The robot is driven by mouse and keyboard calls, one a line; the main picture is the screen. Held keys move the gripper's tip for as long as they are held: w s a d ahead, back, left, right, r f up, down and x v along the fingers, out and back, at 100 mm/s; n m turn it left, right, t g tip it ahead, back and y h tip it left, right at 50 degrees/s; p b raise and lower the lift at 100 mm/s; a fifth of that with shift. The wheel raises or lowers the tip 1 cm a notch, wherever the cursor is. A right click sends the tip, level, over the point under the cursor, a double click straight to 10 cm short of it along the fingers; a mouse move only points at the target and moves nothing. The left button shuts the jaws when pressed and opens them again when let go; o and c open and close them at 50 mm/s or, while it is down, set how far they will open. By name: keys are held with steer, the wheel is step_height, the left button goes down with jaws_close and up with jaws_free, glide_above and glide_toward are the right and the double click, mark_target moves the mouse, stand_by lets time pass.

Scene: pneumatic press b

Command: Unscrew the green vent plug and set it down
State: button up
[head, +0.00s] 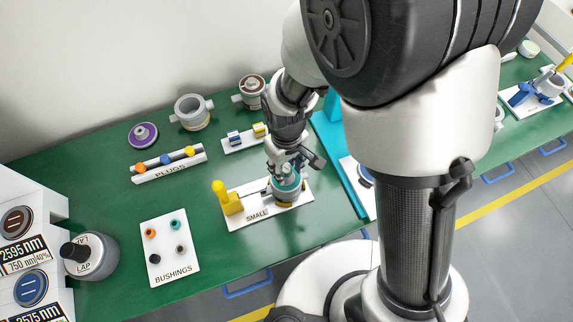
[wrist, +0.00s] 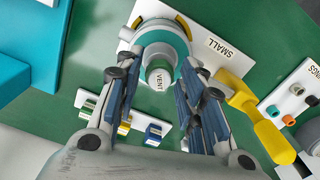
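The vent plug (wrist: 158,79), a pale grey-green cylinder marked VENT, stands on a round unit with a teal ring (wrist: 179,40). In the head view this teal-topped unit (head: 287,184) sits on the white SMALL plate (head: 262,216). My gripper (wrist: 162,62) is open, with its two fingers on either side of the plug and a gap seeming to show on both sides. In the head view my gripper (head: 286,166) is right above the unit and hides most of the plug.
A yellow handle (head: 228,200) stands at the left of the SMALL plate. A PLUGS rack (head: 170,168), a BUSHINGS plate (head: 170,255) and a teal press frame (head: 335,150) are around it. Green table (head: 205,222) is bare between the BUSHINGS and SMALL plates.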

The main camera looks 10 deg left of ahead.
steer(key=shift+c, duration=0.3)
steer(key=c, duration=0.5)
steer(key=shift+n, duration=0.9)
steer(key=shift+n, duration=0.9)
steer(key=shift+n, duration=0.8)
